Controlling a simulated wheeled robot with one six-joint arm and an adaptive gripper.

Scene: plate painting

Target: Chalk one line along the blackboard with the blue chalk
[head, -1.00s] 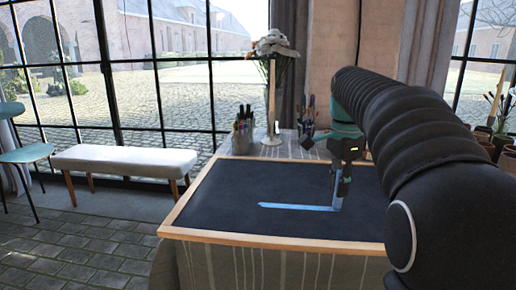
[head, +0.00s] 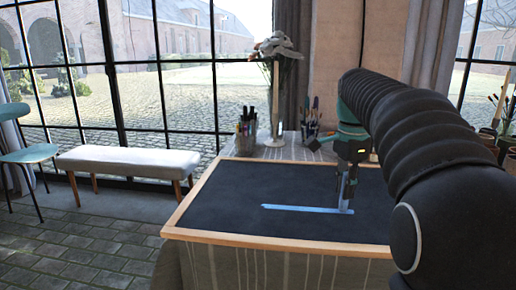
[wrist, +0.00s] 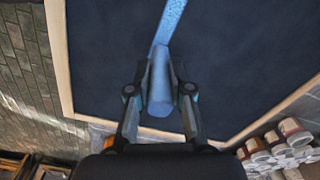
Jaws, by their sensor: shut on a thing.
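The blackboard (head: 230,207) lies flat on the table in a light wooden frame. A pale blue chalk line (head: 300,209) runs across it from left of the middle to the tip under my gripper. My gripper (head: 347,196) points down over the right part of the board. In the wrist view my gripper (wrist: 160,85) is shut on the blue chalk (wrist: 160,92), a short thick stick. The blue line (wrist: 171,22) starts at the chalk's end there and runs up out of the picture. Whether the tip touches the board is hard to tell.
Behind the board stand a cup of pens (head: 246,138), a vase of white flowers (head: 277,100) and a holder of brushes (head: 310,128). Several jars (wrist: 283,145) sit beyond the frame in the wrist view. A white bench (head: 128,160) stands left.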

